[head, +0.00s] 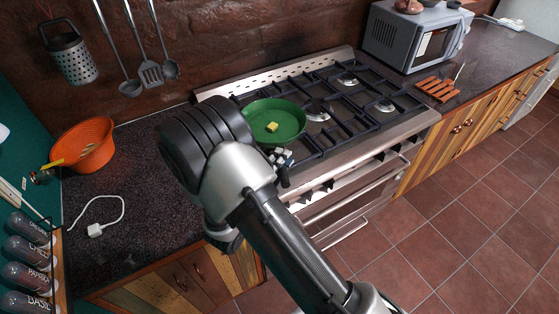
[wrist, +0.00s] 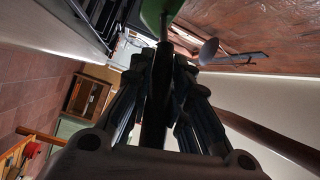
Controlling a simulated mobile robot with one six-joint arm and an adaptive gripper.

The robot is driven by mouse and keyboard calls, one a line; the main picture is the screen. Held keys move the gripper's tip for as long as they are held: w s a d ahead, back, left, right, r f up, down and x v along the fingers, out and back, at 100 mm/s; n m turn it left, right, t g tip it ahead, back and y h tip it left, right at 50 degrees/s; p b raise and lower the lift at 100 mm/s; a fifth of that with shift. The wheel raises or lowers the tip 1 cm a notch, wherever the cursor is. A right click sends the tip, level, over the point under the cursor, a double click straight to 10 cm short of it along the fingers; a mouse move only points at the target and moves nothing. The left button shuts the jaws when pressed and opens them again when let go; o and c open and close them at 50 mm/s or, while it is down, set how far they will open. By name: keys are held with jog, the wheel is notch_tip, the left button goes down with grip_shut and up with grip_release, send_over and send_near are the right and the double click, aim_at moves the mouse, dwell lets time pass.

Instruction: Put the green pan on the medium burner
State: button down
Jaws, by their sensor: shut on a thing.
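The green pan (head: 289,118) is over the left part of the gas stove, with a small yellow block (head: 272,127) in it. I cannot tell whether its base touches the grates. In the wrist view the handle (wrist: 156,115) runs between the fingers, and the green underside or side of the pan (wrist: 158,14) shows at the top. Burners show right of the pan: one beside it (head: 318,115), one at the back (head: 347,80) and one at the front right (head: 384,106).
An orange bowl (head: 90,147) and a white cable (head: 97,229) lie on the left counter. Spice jars (head: 28,252) stand at the left edge. A grey microwave (head: 412,38) and an orange slatted trivet (head: 437,89) are on the right counter. Utensils and a grater (head: 69,55) hang behind.

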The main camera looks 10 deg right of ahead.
jog(key=shift+f+b, duration=2.9)
jog(key=shift+f, duration=0.6)
jog(key=c, duration=1.4)
grip_release()
jog(key=shift+c, duration=0.2)
jog(key=shift+f, duration=0.1)
jog(key=shift+f, duration=0.1)
jog(key=shift+s, duration=0.1)
